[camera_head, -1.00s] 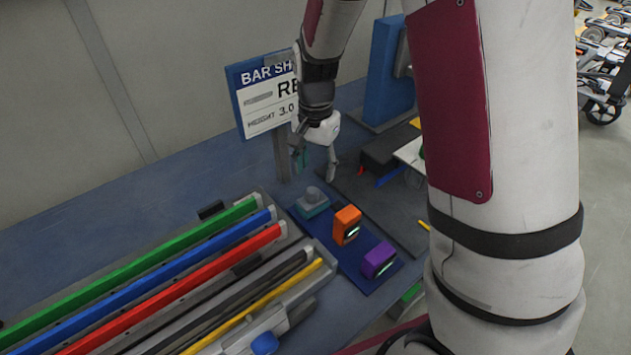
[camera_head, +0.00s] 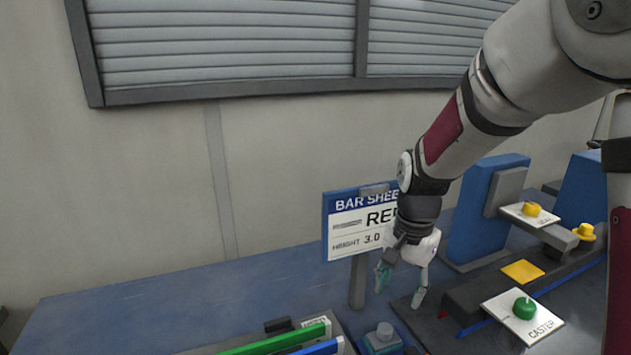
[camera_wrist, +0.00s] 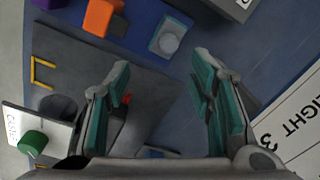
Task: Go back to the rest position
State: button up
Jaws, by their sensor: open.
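My gripper (camera_head: 401,282) is open and empty, hanging above the blue table (camera_head: 190,300) just right of the bar sheet sign's post.
A teal block with a grey knob (camera_head: 382,340) and green bar (camera_head: 275,342) are at the bottom edge. The caster card (camera_head: 522,316) with its green knob and a blue stand (camera_head: 484,205) are at right. An orange block (camera_wrist: 103,18) shows in the wrist view.

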jog(key=s+r+n+t, duration=0.2)
jog(key=s+r+n, duration=0.2)
jog(key=s, duration=0.7)
jog(key=s+r+n+t, duration=0.1)
jog(key=s+r+n, duration=0.3)
jog(key=s+r, duration=0.5)
jog(key=s, duration=0.3)
jog(key=shift+d+n+t, duration=0.25)
jog(key=shift+n+t, duration=0.15)
jog(key=shift+s+d, duration=0.1)
